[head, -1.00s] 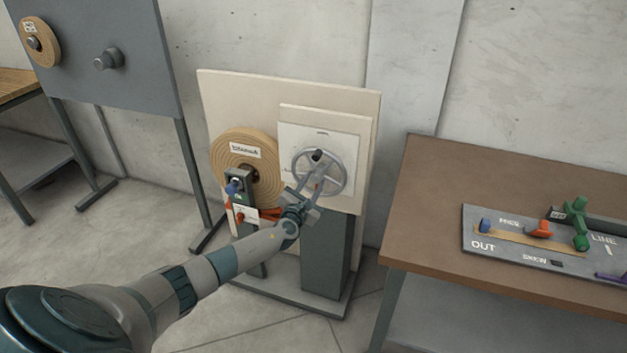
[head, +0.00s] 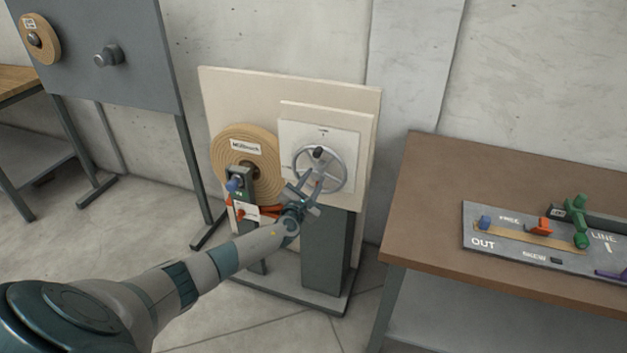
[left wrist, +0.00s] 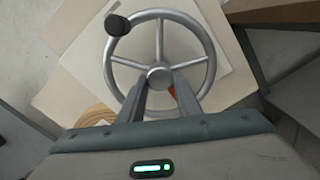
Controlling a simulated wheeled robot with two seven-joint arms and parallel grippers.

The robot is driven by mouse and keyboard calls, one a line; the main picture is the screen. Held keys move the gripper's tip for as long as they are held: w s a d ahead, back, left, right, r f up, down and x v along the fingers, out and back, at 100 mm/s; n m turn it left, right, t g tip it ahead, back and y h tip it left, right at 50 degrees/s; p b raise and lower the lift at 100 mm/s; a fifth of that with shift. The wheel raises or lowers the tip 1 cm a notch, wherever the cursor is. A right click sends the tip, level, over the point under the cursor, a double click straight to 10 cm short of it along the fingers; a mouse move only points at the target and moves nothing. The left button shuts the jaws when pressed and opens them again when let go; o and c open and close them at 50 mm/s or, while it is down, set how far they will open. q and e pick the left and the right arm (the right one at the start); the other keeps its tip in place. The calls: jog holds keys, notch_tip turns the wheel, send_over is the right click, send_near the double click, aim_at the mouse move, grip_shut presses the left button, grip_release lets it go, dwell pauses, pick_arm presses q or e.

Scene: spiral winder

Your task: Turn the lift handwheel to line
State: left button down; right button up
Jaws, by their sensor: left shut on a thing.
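The lift handwheel (head: 319,171) is a grey spoked wheel with a dark knob (head: 318,152) near its top. It is mounted on a pale panel (head: 352,140) with a small marking above the wheel, too small to read. My left gripper (head: 309,186) reaches the wheel's lower part from the front and is shut on it. In the left wrist view the handwheel (left wrist: 160,76) fills the upper middle, its knob (left wrist: 117,25) at upper left. The gripper's fingers (left wrist: 160,86) lie over the lower half, near the hub. My right gripper is out of view.
A tan coil (head: 232,150) with a label sits left of the wheel, above a small post with a blue knob (head: 234,184) and orange parts. A brown table (head: 425,190) at right holds a grey control board (head: 478,215). A grey stand (head: 140,75) is at left.

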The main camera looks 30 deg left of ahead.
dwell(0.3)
pick_arm(q)
jog(key=c, duration=1.3)
grip_release()
jog(key=shift+c, duration=0.2)
jog(key=shift+s, duration=0.1)
jog(key=v, duration=1.7)
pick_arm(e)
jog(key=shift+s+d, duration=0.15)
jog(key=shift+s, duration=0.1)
pick_arm(q)
jog(key=shift+s, duration=0.1)
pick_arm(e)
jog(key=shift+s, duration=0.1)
